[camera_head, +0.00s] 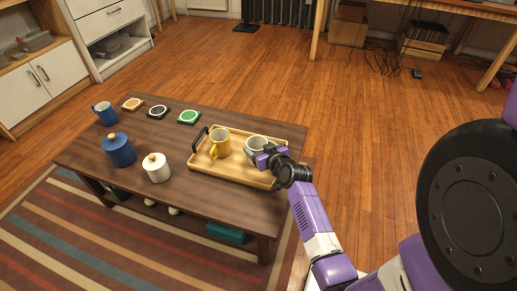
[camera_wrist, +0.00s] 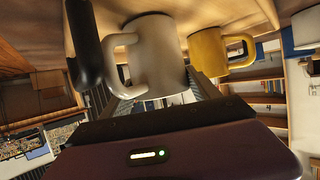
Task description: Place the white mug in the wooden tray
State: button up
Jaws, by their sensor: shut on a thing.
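The white mug (camera_head: 254,142) is at the right part of the wooden tray (camera_head: 235,174), beside the yellow mug (camera_head: 220,146). My gripper (camera_head: 266,157) reaches it from the right and is shut on it. The wrist view is upside down; it shows the white mug (camera_wrist: 158,52) upright between my fingers, its base close to the wood, and the yellow mug (camera_wrist: 207,52) beside it, apart. I cannot tell whether the white mug's base touches the tray. My fingers partly hide its lower right side in the head view.
The tray sits on a dark table (camera_head: 200,203). The tray has a black handle (camera_head: 199,138).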

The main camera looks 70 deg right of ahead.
jog(key=o, duration=1.7)
jog(key=shift+f, duration=0.1)
jog(key=shift+c, duration=0.2)
jog(key=shift+r, duration=0.25)
jog(key=p+v, duration=0.2)
jog(key=v, duration=1)
jog(key=s+a+r+n+t+y, duration=0.1)
jog(key=s+a+n+t+y, duration=0.2)
jog(key=a, duration=1.8)
jog(key=s+a+r+n+t+y, duration=0.1)
jog(key=s+a+r+n+y, duration=0.4)
jog(key=s+a+r, duration=0.5)
jog(key=a+r+y, duration=0.1)
jog(key=a+r, duration=0.1)
jog(key=a, duration=0.1)
jog(key=shift+s+a+r+t, duration=0.3)
jog(key=shift+a+r, duration=0.05)
